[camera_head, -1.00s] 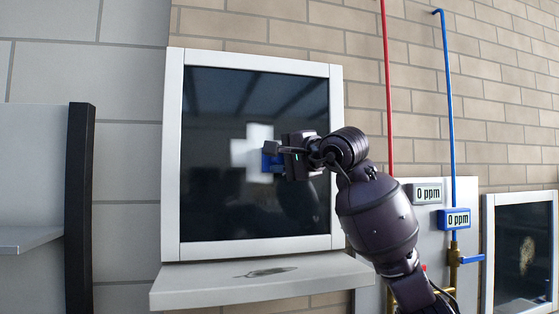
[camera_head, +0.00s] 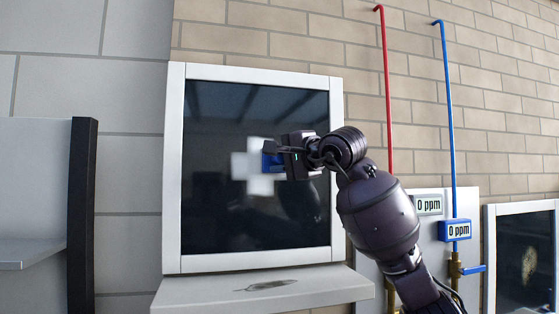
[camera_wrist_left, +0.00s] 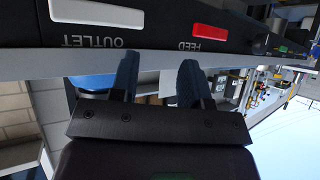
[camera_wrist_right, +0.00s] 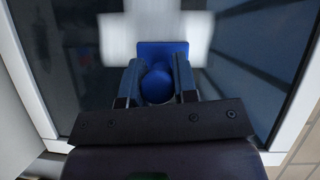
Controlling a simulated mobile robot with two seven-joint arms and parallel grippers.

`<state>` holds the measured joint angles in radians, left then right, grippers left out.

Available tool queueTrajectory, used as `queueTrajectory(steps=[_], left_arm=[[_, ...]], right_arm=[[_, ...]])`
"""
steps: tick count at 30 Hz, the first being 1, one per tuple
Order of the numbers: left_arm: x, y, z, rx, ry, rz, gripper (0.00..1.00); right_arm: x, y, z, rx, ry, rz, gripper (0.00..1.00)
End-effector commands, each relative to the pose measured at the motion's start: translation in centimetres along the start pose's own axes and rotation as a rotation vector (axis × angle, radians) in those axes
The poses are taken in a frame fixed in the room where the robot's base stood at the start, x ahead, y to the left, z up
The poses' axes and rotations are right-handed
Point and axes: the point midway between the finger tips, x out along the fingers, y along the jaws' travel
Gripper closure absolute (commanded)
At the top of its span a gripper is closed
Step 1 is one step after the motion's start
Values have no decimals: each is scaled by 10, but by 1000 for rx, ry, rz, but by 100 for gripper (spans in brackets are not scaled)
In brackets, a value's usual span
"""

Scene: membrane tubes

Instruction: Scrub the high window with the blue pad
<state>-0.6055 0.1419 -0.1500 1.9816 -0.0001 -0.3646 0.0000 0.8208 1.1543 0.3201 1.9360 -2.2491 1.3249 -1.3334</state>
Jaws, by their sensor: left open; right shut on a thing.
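The high window (camera_head: 240,215) is a dark pane in a white frame. A pale, blurred cross-shaped patch (camera_head: 262,184) shows at its middle. My right gripper (camera_head: 275,158) is in front of the pane, shut on the blue pad (camera_head: 266,162). In the right wrist view the pad (camera_wrist_right: 163,50) has a square blue plate and a round knob, with the fingers on either side of the knob. The plate lies over the pale patch; I cannot tell whether it touches the glass. My left gripper (camera_wrist_left: 157,75) is open and empty, below panel labels reading OUTLET and FEED.
A grey sill (camera_head: 215,292) with a dark smudge juts out below the window. A lower window (camera_head: 530,255) with a tan smudge stands at far right.

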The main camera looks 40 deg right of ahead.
Motion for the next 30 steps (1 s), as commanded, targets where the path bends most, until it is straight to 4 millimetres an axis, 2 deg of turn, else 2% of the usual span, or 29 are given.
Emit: queueTrajectory(steps=[15, 30], left_arm=[[-9, -2, -22, 0, 17, -2, 57], [-11, -2, -25, 0, 19, -2, 57]], right_arm=[[-2, -28, -4, 1, 2, -1, 100], [-2, -32, -5, 1, 2, 0, 100]])
